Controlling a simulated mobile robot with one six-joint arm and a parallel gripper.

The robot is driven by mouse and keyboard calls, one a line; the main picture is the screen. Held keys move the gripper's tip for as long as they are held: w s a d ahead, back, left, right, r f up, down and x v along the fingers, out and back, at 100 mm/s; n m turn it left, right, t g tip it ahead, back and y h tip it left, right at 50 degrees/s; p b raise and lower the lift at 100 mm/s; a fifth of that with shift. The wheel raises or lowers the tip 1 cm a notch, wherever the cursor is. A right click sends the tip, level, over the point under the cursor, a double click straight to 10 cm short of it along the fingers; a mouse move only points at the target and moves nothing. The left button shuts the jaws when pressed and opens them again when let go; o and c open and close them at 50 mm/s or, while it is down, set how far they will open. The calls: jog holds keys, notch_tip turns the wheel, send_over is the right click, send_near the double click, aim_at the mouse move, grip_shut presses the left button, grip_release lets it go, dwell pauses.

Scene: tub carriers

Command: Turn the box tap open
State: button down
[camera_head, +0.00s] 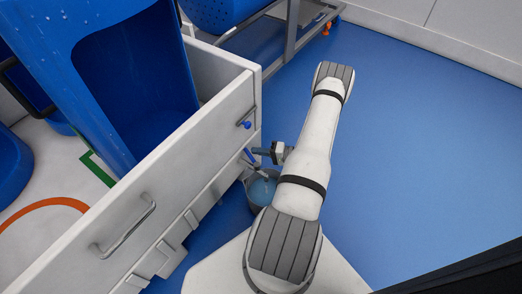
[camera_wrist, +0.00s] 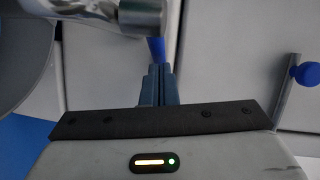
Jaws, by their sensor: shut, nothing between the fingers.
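The box tap (camera_wrist: 130,14) shows in the wrist view as a shiny metal body at the top left. A blue lever (camera_wrist: 157,48) stands beside it. In the head view the blue lever (camera_head: 248,156) juts from the white box's side wall, low on the right end. My gripper (camera_wrist: 156,76) is shut and empty, its dark blue fingers together with their tips at the lever; whether they touch it I cannot tell. In the head view my gripper (camera_head: 256,151) reaches left to the lever. A grey bucket (camera_head: 251,199) with water stands below the tap, partly behind my arm.
The white box (camera_head: 110,240) holds a large blue tub (camera_head: 70,65). A blue knob (camera_head: 246,125) sits above the tap; a blue knob (camera_wrist: 305,75) on a metal stem is at right in the wrist view. A metal rack (camera_head: 291,30) stands behind. Blue floor (camera_head: 430,150) at right is clear.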

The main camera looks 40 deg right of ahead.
jog(key=a+n+g+y, duration=0.1)
jog(key=w+a+n+g+y, duration=0.1)
jog(key=shift+w+a+g, duration=0.15)
jog(key=shift+g, duration=0.15)
dwell(0.5)
